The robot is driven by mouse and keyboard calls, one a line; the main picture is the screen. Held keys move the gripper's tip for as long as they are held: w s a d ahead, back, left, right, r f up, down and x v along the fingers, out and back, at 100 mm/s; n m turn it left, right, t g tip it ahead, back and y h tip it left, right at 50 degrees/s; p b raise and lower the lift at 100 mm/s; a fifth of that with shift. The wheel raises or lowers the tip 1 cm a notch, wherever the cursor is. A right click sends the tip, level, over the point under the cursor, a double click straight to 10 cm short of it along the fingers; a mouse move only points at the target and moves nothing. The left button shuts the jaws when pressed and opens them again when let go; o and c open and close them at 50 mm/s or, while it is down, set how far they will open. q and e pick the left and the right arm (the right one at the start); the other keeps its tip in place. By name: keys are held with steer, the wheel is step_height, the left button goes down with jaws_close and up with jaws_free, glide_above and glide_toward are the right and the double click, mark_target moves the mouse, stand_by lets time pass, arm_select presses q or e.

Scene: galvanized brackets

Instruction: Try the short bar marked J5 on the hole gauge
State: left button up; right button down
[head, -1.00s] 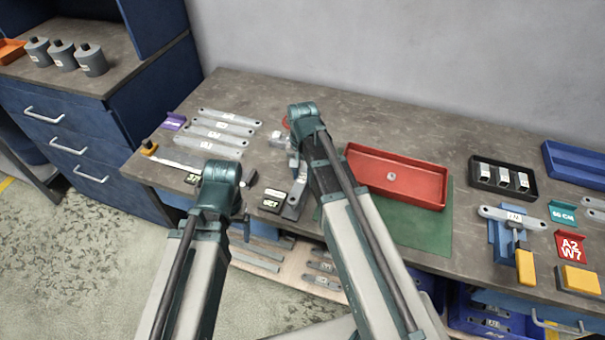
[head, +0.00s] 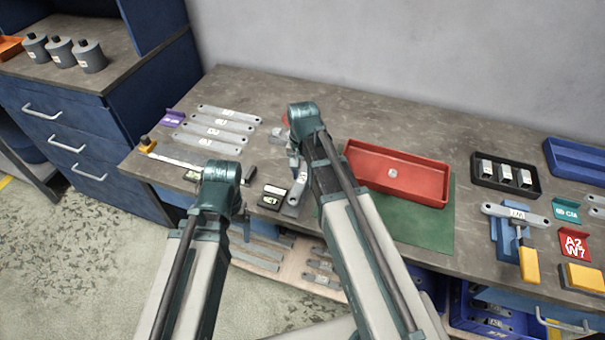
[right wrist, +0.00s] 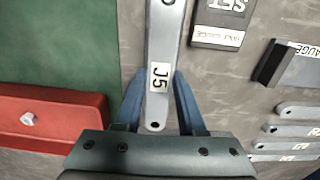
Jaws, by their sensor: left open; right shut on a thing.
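The short bar marked J5 (right wrist: 159,75) is a flat grey metal bar with a hole near its lower end. My right gripper (right wrist: 157,93) is shut on it, its two blue fingers at either side of the label. In the head view the bar (head: 299,188) lies low at the table's front, partly behind my right arm. A dark block labelled "SET" and "HOLE GAUGE" (right wrist: 221,18) stands beside the bar; I cannot make out the gauge's pin. My left gripper (head: 244,220) is open and empty at the front edge, its fingers mostly hidden by my arm.
Several long labelled bars (head: 222,127) lie at left. A red tray (head: 400,174) holding a small light piece stands on a green mat (head: 420,227). At right are a black tray (head: 507,178), a blue fixture with a bar (head: 505,240) and a red sign (head: 573,245).

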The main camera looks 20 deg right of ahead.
steer(key=shift+f+b, duration=0.6)
steer(key=shift+f, duration=0.1)
stand_by(1.7)
steer(key=shift+c, duration=2.1)
jaws_free()
steer(key=shift+r, duration=0.1)
step_height(320, 180, up, 14)
steer(key=p, duration=1.4)
steer(key=shift+a+f, duration=0.1)
steer(key=shift+f, duration=0.1)
